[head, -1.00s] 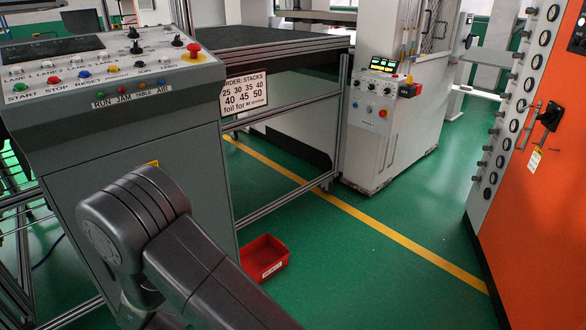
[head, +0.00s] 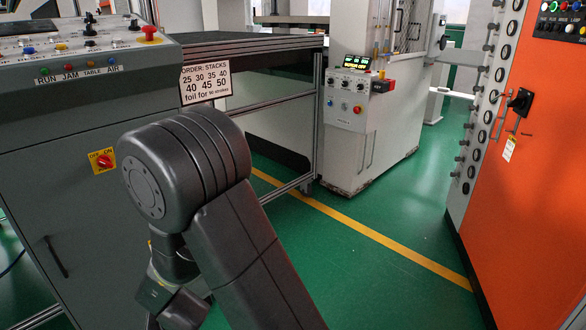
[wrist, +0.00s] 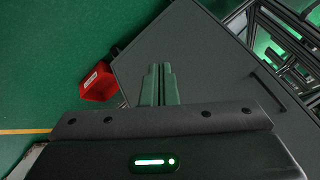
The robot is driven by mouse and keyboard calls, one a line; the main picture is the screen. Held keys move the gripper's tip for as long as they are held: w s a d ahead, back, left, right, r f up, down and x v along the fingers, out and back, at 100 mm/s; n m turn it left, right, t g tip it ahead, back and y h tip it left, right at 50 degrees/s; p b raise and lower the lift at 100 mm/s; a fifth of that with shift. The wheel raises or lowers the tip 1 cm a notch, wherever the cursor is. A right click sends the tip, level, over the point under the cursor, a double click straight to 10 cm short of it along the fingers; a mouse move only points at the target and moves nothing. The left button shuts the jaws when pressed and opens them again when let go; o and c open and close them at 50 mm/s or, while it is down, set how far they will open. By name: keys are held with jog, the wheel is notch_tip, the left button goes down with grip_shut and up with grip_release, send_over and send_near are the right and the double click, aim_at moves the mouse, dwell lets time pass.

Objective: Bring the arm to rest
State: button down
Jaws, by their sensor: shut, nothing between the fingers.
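My arm shows large in the head view, folded in front of the grey control console (head: 70,190). In that view the fingers of my gripper cannot be seen. In the wrist view my gripper (wrist: 160,72) is shut, its two green-tinted fingers side by side with nothing between them. The fingers point toward the grey side of the console, which fills the middle of that view.
An order sign (head: 205,83) hangs by the dark-topped table. A white machine cabinet (head: 345,140) and an orange cabinet (head: 520,170) stand right, with clear floor between.

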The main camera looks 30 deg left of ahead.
jog(key=w+d+n+b, duration=0.1)
jog(key=w+d+b, duration=0.1)
jog(key=d, duration=0.3)
jog(key=shift+w+g+b, duration=0.3)
jog(key=shift+w+g, duration=0.1)
jog(key=shift+w, duration=0.5)
